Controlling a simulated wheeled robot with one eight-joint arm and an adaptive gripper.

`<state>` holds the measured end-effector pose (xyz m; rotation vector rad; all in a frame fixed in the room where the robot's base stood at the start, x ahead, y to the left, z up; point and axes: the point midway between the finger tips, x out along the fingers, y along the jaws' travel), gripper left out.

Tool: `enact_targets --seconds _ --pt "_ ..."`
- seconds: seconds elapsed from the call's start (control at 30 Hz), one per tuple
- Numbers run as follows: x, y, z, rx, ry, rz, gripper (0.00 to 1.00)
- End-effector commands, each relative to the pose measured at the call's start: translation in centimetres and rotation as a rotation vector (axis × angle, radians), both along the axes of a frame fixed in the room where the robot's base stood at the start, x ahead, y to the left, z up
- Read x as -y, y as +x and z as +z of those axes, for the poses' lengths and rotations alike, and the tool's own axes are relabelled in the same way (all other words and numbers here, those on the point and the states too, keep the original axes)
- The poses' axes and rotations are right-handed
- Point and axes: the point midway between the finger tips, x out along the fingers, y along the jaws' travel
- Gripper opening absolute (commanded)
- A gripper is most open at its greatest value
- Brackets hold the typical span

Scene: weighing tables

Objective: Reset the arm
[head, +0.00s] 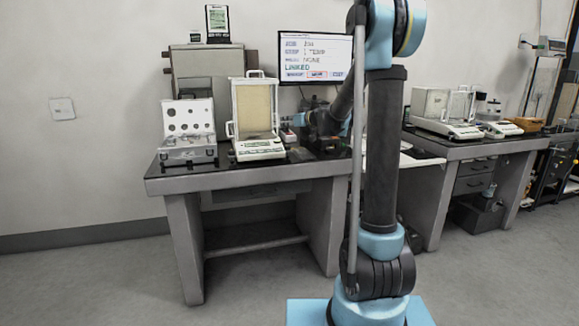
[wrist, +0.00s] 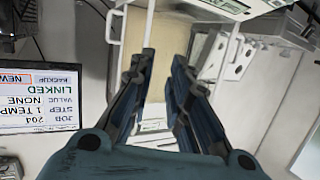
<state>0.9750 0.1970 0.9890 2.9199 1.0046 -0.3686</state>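My gripper (wrist: 162,62) shows in the wrist view with its two dark blue fingers apart and nothing between them. The tan panel and white frame of a balance show beyond the fingertips, with the picture turned upside down. In the head view my arm crosses in front of the left table, and its far end is low over the table's right part, right of the white balance (head: 259,150). The fingers are too dark and small there to make out.
The left table (head: 230,178) also bears an open case of weights (head: 188,150). A monitor (head: 315,58) reading LINKED stands behind. The right table (head: 481,146) holds another glass-sided balance (head: 447,128). The floor in front is clear.

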Motion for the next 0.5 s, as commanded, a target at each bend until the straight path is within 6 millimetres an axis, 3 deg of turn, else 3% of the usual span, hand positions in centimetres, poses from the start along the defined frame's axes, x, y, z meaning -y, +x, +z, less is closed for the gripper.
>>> enact_targets --seconds 0.27,0.5 --pt "1.2 -9.1 -0.8 -0.157 -0.056 0.035 0.17" --pt "2.9 -17.0 -3.0 -0.313 -0.112 0.031 0.17"
